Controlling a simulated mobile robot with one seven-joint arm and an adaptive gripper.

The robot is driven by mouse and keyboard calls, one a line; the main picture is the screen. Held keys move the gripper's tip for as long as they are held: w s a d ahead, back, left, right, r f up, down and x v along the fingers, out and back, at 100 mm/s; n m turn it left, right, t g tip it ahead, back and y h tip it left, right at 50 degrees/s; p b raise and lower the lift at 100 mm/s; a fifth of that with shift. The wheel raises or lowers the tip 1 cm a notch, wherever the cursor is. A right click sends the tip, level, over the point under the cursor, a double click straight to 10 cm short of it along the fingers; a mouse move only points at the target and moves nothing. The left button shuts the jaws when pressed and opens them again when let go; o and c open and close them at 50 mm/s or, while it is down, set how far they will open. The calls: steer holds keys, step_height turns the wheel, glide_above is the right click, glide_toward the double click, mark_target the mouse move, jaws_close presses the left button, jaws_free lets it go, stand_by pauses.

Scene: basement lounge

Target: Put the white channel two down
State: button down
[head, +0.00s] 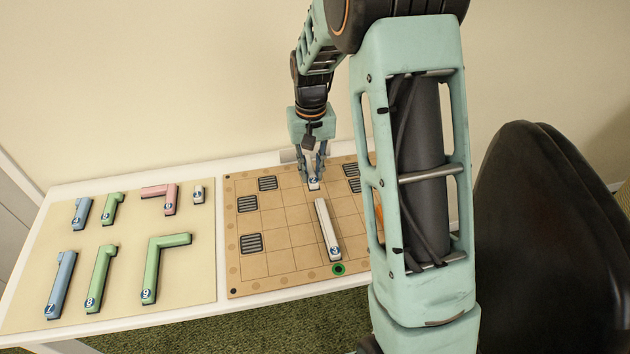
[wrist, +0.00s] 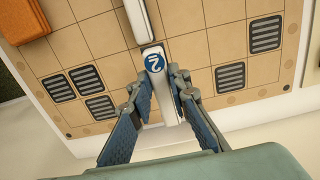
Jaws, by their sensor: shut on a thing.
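The white channel two (head: 314,185) is a short white piece with a blue round "2" label on its end. It also shows in the wrist view (wrist: 154,61), between my fingers. My gripper (head: 313,180) is shut on it at the far side of the tan grid board (head: 283,262). In the wrist view my gripper (wrist: 160,105) has one finger on each side of it. The piece is at or just above the board; I cannot tell if it touches. Its labelled end is close to the far end of a longer white channel, labelled 3 (head: 327,230).
Several dark grated squares, such as one at the lower left (head: 251,243), sit on the board. A green ring (head: 338,269) marks the near edge. An orange block (wrist: 24,20) stands at one side. Blue, green and pink channels lie on the beige mat (head: 120,285). A dark chair (head: 550,240) stands right.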

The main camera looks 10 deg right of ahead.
steer(key=shift+w+d+f, duration=0.45)
steer(key=shift+d+f, duration=0.05)
steer(key=shift+f, duration=0.25)
steer(key=shift+w+f, duration=0.1)
steer(key=shift+f, duration=1.55)
steer(key=shift+f+b, duration=0.15)
steer(key=shift+b, duration=0.15)
steer(key=c, duration=1.8)
jaws_free()
step_height(320, 180, up, 12)
steer(key=shift+r+p, duration=0.2)
steer(key=shift+p, duration=0.55)
